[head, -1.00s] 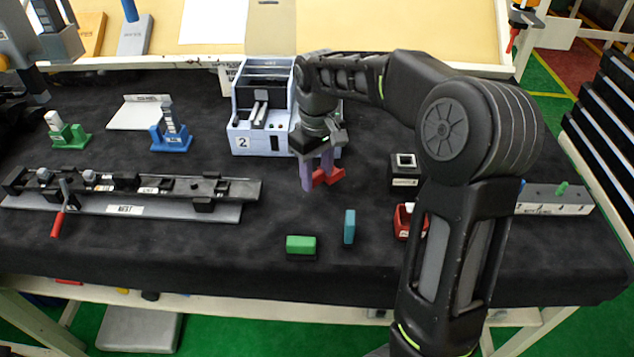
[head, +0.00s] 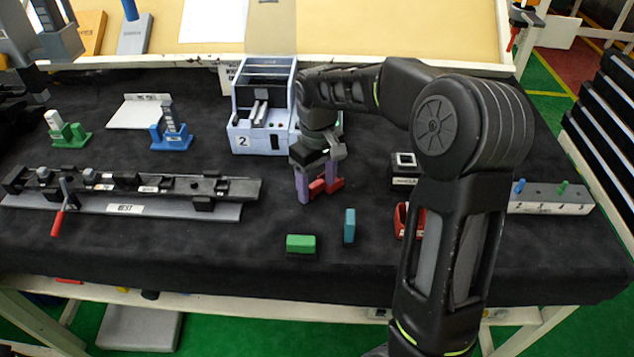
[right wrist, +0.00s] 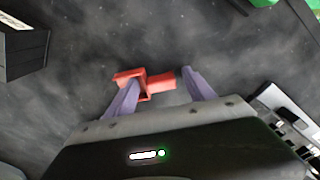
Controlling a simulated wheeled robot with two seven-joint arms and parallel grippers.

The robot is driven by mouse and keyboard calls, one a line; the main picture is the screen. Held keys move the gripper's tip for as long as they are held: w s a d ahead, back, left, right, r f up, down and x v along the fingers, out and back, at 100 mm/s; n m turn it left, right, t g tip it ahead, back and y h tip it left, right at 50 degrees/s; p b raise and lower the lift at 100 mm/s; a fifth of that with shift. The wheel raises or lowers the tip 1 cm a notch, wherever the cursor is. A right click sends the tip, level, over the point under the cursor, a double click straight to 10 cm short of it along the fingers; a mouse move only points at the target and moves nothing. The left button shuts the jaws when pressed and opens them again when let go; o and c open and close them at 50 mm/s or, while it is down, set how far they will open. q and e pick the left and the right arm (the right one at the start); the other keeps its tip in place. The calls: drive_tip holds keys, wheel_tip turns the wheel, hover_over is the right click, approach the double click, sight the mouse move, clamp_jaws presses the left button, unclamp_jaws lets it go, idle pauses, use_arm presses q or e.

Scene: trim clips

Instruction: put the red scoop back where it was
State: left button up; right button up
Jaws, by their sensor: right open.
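The red scoop (head: 325,186) is at mid-table, in front of the white-blue machine marked 2. My right gripper (head: 318,187) is open, its purple fingers pointing down around the scoop. In the right wrist view the scoop (right wrist: 150,82) lies between the fingertips (right wrist: 160,85), close to the left finger and apart from the right one. Whether it touches the left finger or rests fully on the black mat, I cannot tell. Part of what seems to be my left arm shows at the upper left edge; its jaws cannot be made out.
The machine (head: 262,135) stands just behind my right gripper. Green (head: 300,243) and teal (head: 349,226) blocks lie in front. A red open holder (head: 402,222) is partly behind my right arm, near a black box (head: 404,170). A long black fixture (head: 130,187) fills the left. A peg rack (head: 550,200) stands right.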

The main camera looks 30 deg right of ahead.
sight(318, 183)
wheel_tip(318, 183, up, 12)
drive_tip(key=shift+r+p, duration=0.2)
drive_tip(key=shift+p, duration=0.2)
idle(1.7)
